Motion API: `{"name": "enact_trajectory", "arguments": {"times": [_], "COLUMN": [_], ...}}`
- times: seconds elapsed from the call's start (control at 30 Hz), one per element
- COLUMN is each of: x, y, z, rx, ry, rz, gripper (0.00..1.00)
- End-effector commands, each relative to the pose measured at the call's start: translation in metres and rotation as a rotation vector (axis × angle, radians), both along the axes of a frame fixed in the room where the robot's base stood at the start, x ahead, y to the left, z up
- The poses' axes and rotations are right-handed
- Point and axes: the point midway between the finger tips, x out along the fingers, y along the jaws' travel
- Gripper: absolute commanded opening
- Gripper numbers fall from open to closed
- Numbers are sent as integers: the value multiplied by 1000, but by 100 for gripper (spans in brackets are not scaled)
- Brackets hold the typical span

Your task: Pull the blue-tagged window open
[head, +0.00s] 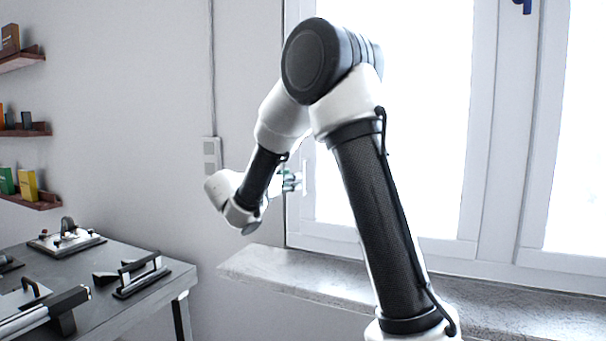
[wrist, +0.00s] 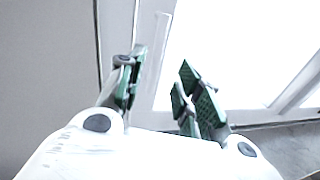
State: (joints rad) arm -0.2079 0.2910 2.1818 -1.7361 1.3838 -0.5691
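The window (head: 484,130) has a white frame and bright panes and fills the right half of the head view. A small blue piece (head: 523,5), cut off by the top edge, sits on the frame between the two panes. A white upright handle (head: 307,178) is at the left side of the left pane. In the wrist view the handle (wrist: 155,60) appears as a pale bar between my green fingers. My gripper (head: 291,181) is at the window's left edge, beside the handle. Its fingers (wrist: 161,72) are apart; I cannot tell if either touches the handle.
A stone sill (head: 290,275) runs below the window. Small shelves (head: 30,130) hang on the left wall, and a wall socket (head: 211,155) is left of the window.

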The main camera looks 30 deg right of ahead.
Motion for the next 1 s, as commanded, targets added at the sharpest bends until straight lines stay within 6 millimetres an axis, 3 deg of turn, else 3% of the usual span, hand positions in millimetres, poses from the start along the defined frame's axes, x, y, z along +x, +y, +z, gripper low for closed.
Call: {"name": "enact_trajectory", "arguments": {"times": [0.07,0.17,0.6,0.97,1.0], "x": [4,5,33,37,37], "y": [4,-2,-61,-66,-67], "z": [11,11,11,11,11], "rx": [-72,-86,-82,-81,-81], "ry": [35,61,61,60,60], "rz": [23,16,14,16,16], "gripper": [35,35,35,35,28]}}
